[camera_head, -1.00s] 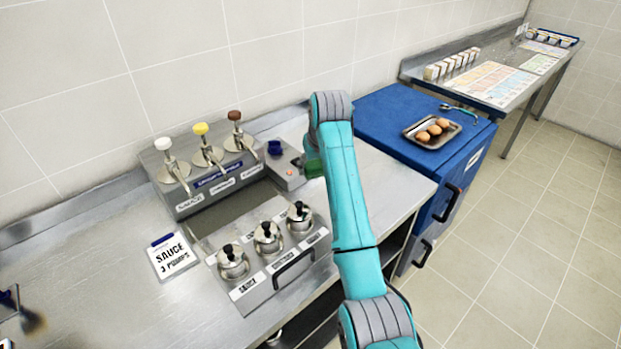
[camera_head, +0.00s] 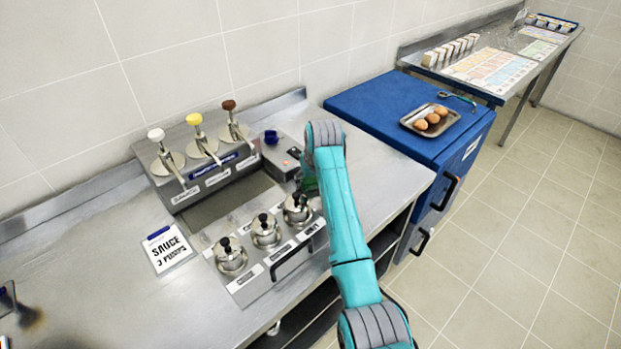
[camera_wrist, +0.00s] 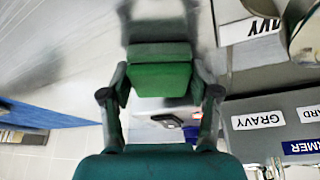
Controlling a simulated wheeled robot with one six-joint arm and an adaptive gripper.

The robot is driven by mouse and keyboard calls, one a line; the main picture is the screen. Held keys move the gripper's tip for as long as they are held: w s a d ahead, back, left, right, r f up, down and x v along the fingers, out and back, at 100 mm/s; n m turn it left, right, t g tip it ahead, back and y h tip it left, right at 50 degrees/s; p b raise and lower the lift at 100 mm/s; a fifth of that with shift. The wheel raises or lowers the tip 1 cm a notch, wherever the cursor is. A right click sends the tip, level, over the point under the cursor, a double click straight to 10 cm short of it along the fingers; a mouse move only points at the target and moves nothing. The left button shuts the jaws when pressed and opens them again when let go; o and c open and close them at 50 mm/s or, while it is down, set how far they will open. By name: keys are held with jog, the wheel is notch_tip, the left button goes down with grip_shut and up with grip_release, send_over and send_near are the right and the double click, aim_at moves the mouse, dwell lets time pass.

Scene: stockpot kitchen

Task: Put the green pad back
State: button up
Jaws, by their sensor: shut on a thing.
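The green pad (camera_wrist: 160,72) is between the two fingers of my gripper (camera_wrist: 160,88) in the wrist view, and the gripper is shut on it. In the head view a bit of green (camera_head: 309,184) shows just left of my arm, above the steel counter and beside the rightmost lidded pot (camera_head: 297,209). My arm hides most of the gripper there. I cannot tell whether the pad touches anything below it.
Sauce pumps (camera_head: 203,146) stand behind the lidded pots. A small steel box (camera_head: 283,158) with a blue piece (camera_head: 270,137) is behind the gripper. A blue cabinet (camera_head: 365,106) with an egg tray (camera_head: 430,134) is right.

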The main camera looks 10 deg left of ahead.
jog(key=o, duration=1.1)
jog(key=shift+f, duration=0.1)
jog(key=v, duration=1.2)
